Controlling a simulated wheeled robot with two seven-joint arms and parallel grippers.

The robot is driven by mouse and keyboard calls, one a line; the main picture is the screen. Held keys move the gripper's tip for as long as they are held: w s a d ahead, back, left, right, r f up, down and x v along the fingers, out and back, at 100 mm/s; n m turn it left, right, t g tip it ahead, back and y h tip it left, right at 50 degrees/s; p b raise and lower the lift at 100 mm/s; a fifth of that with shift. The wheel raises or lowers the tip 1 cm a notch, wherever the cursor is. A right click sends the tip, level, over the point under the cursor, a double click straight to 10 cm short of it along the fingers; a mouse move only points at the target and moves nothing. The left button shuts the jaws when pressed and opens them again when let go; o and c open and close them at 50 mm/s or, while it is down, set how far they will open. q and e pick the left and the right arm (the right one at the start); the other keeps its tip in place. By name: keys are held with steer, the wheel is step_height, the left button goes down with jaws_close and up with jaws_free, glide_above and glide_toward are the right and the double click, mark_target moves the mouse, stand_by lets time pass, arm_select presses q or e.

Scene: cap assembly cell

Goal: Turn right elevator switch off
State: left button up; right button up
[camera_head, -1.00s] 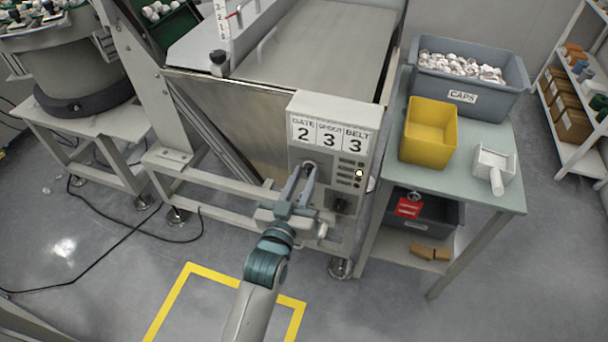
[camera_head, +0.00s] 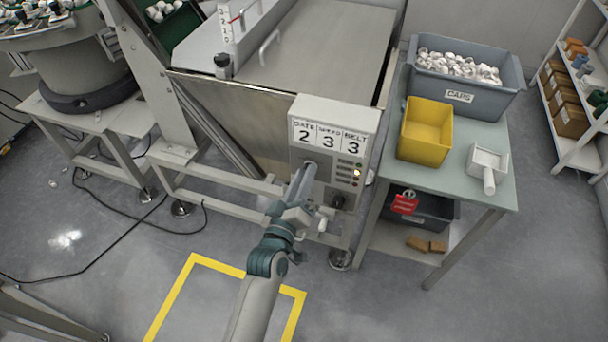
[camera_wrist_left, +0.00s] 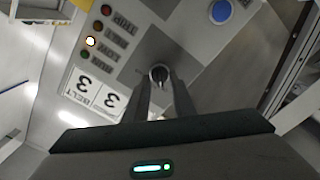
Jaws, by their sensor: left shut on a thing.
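The control box (camera_head: 325,125) stands at the front of the elevator housing, with a panel reading GATE 2, SPEED 3, BELT 3. My left gripper (camera_head: 308,168) reaches up to the panel's left part, below the digits. In the left wrist view its two fingers (camera_wrist_left: 159,80) are shut on a small dark switch knob (camera_wrist_left: 158,72) with a light mark. In the head view the fingertips mostly hide this knob. A second black knob (camera_head: 337,202) is low on the right of the panel, clear of the gripper. My right gripper is not in view.
One indicator lamp (camera_head: 356,173) in the panel's column glows. A blue round button (camera_wrist_left: 221,11) shows in the wrist view. At right, a table (camera_head: 470,215) holds a yellow bin (camera_head: 425,145) and a grey CAPS crate (camera_head: 480,100).

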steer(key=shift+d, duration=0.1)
arm_select(q)
steer(key=o, duration=1)
steer(key=shift+b+v, duration=1.3)
steer(key=shift+v, duration=7.4)
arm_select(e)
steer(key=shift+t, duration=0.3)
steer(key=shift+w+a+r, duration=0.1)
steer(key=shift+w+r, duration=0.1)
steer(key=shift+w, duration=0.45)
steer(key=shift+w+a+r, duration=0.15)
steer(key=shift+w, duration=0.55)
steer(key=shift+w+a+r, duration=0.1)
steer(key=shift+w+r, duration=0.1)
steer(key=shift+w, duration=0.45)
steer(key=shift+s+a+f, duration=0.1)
